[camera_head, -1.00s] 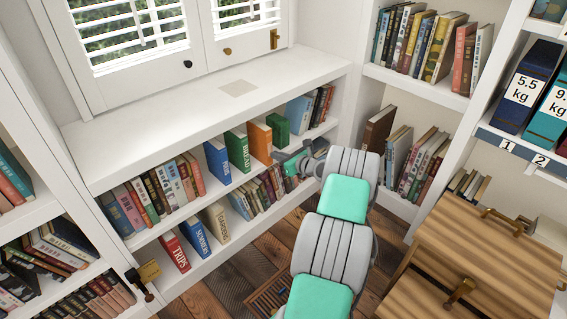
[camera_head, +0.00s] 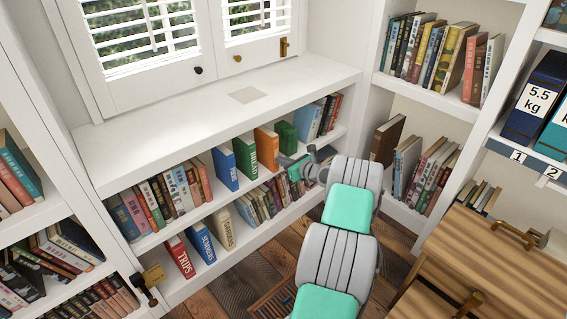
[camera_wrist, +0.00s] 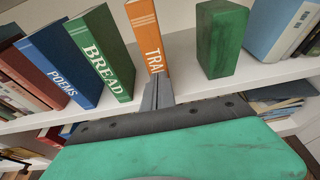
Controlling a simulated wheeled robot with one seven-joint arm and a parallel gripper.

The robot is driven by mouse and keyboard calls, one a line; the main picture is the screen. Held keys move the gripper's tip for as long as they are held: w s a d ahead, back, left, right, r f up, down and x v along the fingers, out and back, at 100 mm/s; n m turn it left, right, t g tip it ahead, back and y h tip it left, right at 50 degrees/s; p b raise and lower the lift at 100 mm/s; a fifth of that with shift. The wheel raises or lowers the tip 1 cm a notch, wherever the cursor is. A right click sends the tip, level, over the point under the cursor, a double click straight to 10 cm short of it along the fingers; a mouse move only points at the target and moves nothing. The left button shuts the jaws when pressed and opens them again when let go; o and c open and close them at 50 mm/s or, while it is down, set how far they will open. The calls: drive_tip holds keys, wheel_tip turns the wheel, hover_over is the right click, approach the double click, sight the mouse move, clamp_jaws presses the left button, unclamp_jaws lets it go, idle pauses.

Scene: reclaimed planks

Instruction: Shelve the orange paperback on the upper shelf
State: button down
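The orange paperback (camera_head: 267,145) stands upright on the upper shelf (camera_head: 208,208) of the low white bookcase. It is between the green BREAD book (camera_head: 245,156) and a plain green block (camera_head: 287,134), with a gap on either side of it. In the wrist view its orange spine (camera_wrist: 146,31) shows the letters TRA; the lower part is covered by my fingers. My gripper (camera_wrist: 160,82) has its grey fingers together, in front of the lower spine and not around it. Whether the fingertips touch the spine is unclear.
A blue POEMS book (camera_wrist: 64,66) stands left of BREAD. Light blue books (camera_wrist: 279,30) are right of the block. Below is a lower shelf with leaning books (camera_head: 262,203). A wooden cabinet (camera_head: 490,270) stands at the right.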

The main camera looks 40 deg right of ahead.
drive_tip(key=shift+w, duration=0.9)
drive_tip(key=shift+s+p, duration=0.8)
drive_tip(key=shift+s, duration=1.25)
